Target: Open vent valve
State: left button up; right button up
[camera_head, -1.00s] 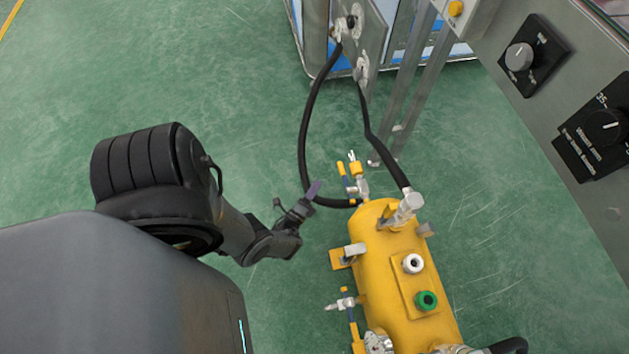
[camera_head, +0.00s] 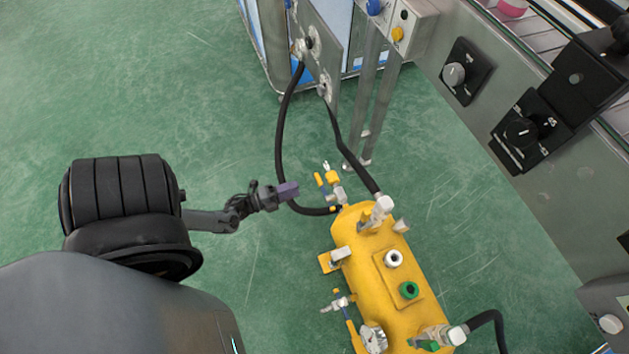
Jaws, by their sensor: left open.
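The yellow tank (camera_head: 372,262) lies on the green floor at lower centre. A small valve with yellow handle parts (camera_head: 333,178) sits at its far end. No label shows which is the vent valve. My left gripper (camera_head: 288,191) is open, seen from above, just left of the far-end valve. A short gap seems to separate them, and nothing shows between its fingers. My right gripper is out of view.
Two black hoses run from a metal panel (camera_head: 318,45) to the tank's far end. Another black hose (camera_head: 488,318) leaves its near end. A grey machine with black knobs (camera_head: 521,131) stands at right. The floor (camera_head: 140,90) at left is clear.

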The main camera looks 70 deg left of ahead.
pick_arm(q)
jog(key=w+b, duration=0.2)
jog(key=w, duration=0.7)
jog(key=shift+b, duration=0.3)
jog(key=shift+d, duration=0.1)
grip_shut()
